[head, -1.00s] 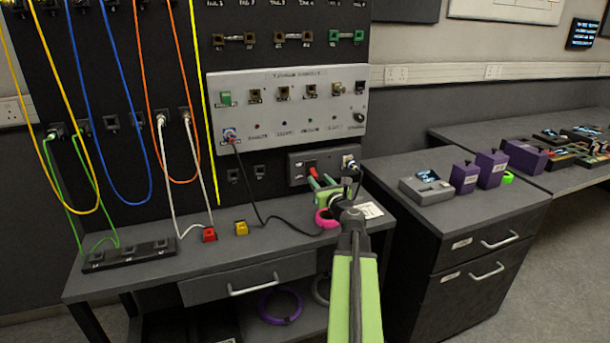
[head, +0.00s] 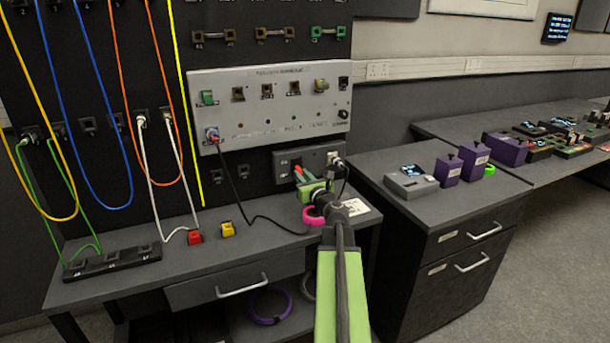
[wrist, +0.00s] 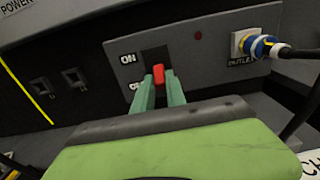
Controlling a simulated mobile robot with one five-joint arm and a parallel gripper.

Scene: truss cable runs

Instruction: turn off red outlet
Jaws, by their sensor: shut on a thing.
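The red outlet switch (wrist: 158,75) is a red rocker on a grey outlet panel (wrist: 205,55), with ON lettered above and a partly hidden label below at its left. In the wrist view my gripper (wrist: 160,88) has its two green fingers around the lower part of the red switch, shut on it. In the head view my gripper (head: 302,177) reaches the outlet panel (head: 284,160), and its fingers hide most of the switch. A blue and white plug (wrist: 262,46) sits in the outlet socket at the panel's right.
A black cable runs from the plug. Purple boxes (head: 474,160) stand on the right cabinet.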

